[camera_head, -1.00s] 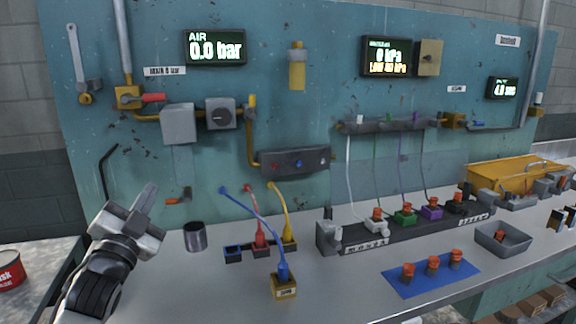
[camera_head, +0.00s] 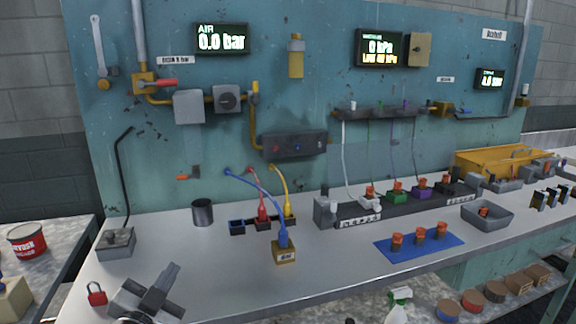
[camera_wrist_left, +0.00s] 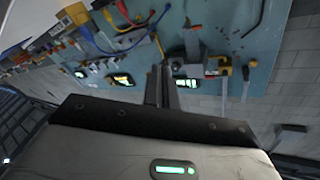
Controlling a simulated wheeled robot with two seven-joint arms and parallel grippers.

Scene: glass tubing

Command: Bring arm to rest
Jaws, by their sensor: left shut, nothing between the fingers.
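My left gripper (camera_head: 162,286) is at the bottom left of the head view, low over the front left part of the workbench (camera_head: 215,270). Its fingers are together with nothing between them. The left wrist view shows the closed fingers (camera_wrist_left: 161,85) from behind, with the panel and bench tilted beyond them. A red padlock (camera_head: 97,294) lies just left of the gripper. My right gripper is in neither view.
A grey box with a bent black rod (camera_head: 117,243) stands at the bench's left end. A dark cup (camera_head: 202,212), a yellow block with a blue tube (camera_head: 284,253) and a blue mat (camera_head: 420,246) with orange-topped pieces stand further right. The front middle of the bench is clear.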

